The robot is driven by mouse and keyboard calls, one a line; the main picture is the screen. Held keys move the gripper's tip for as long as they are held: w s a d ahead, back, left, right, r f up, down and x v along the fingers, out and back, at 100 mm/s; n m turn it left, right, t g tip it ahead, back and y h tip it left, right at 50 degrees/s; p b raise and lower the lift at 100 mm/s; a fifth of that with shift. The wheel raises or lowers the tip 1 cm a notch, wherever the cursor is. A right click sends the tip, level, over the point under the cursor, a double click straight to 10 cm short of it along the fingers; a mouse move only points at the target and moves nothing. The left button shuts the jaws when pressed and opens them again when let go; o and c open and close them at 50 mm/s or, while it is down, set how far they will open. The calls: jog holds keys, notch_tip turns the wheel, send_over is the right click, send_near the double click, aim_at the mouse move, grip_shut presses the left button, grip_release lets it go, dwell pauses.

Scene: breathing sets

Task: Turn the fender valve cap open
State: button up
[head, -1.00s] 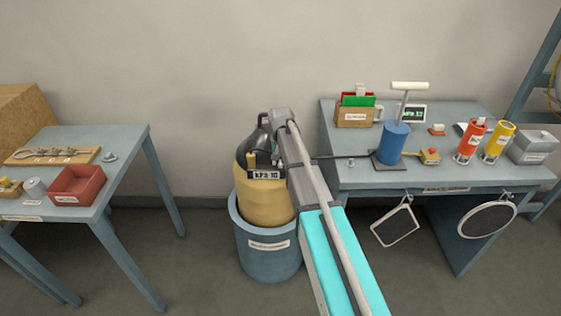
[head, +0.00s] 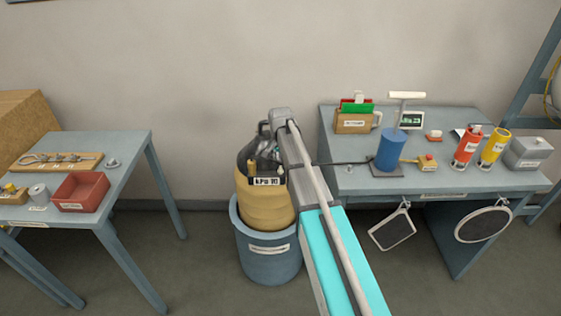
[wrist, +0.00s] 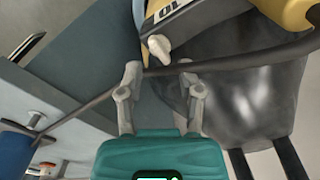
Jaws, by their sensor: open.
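The fender (head: 268,208) is a tan bag with a dark top, upright in a blue tub (head: 270,262). A display marked kPa (head: 267,181) is on its front, and it shows partly in the wrist view (wrist: 170,11). In the wrist view a pale knob (wrist: 158,47), which looks like the valve cap, sits just beyond my gripper (wrist: 163,82). My gripper is open, with a finger to each side below the knob and nothing clearly held. A dark hose (wrist: 235,58) crosses at the fingertips. In the head view my arm hides the gripper and part of the fender top.
The right table holds a blue pump (head: 392,147), its hose running to the fender, plus red (head: 467,148) and yellow (head: 494,148) cylinders. The left table holds a red bin (head: 82,192) and a tool board (head: 57,161). Floor between the tables is clear around the tub.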

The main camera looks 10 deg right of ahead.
jog(key=shift+r+p, duration=5.1)
jog(key=shift+r, duration=0.35)
jog(key=s+f+n+b, duration=0.4)
jog(key=s, duration=0.9)
jog(key=s+a+f+n+b, duration=0.1)
jog(key=s+f+n+b, duration=0.3)
jog(key=s, duration=0.9)
jog(key=shift+s+f+b, duration=0.2)
jog(key=shift+f+b, duration=0.6)
